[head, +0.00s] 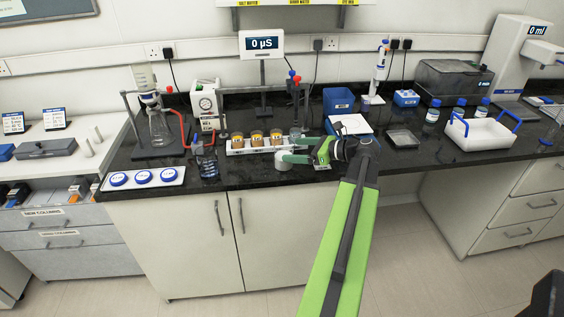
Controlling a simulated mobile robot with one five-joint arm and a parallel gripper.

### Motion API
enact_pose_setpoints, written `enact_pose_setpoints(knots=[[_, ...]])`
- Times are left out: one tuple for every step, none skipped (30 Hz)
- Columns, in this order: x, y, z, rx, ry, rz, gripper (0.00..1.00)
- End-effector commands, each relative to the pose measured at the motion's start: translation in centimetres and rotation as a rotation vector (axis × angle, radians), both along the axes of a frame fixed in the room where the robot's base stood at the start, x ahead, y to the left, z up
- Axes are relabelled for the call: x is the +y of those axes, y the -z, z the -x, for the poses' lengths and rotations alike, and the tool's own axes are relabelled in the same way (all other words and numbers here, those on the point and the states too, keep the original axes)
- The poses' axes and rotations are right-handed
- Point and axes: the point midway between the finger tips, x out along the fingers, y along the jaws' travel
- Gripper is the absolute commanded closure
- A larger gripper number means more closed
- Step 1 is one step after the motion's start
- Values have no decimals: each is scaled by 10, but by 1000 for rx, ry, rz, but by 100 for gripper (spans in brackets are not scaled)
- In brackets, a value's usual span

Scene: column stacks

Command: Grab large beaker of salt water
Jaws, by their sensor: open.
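A clear beaker of bluish liquid (208,165) stands on the black bench top near its front edge, just right of the white tray with blue-rimmed discs. It may be the large beaker of salt water; no label is readable on it. My gripper (287,150) is open over the bench, right of this beaker and clearly apart from it. Its fingers point left. A small white round pot (283,161) is at the lower fingertip; I cannot tell whether they touch.
A conical flask on a stand (159,128) with red tubing is behind left. The white disc tray (143,178) is left. A white tray with blue handles (482,133) is right.

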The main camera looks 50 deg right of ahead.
Motion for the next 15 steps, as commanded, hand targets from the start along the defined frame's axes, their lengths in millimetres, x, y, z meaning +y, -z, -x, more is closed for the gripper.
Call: enact_pose_setpoints(knots=[[0,0,-1,0,0,0,12],[0,0,-1,0,0,0,12],[0,0,-2,0,0,0,12],[1,1,-2,0,0,0,12],[1,1,-3,0,0,0,12],[2,3,-6,0,-1,0,12],[3,5,-10,0,-1,0,12],[4,7,-13,0,-1,0,12],[6,9,-19,0,-2,-1,12],[8,12,-24,0,-2,-1,12],[9,14,-29,0,-3,-1,12],[11,16,-36,0,-2,0,12],[12,17,-41,0,-2,0,12],[13,18,-44,1,-2,1,12],[14,18,-48,1,-1,1,12]])
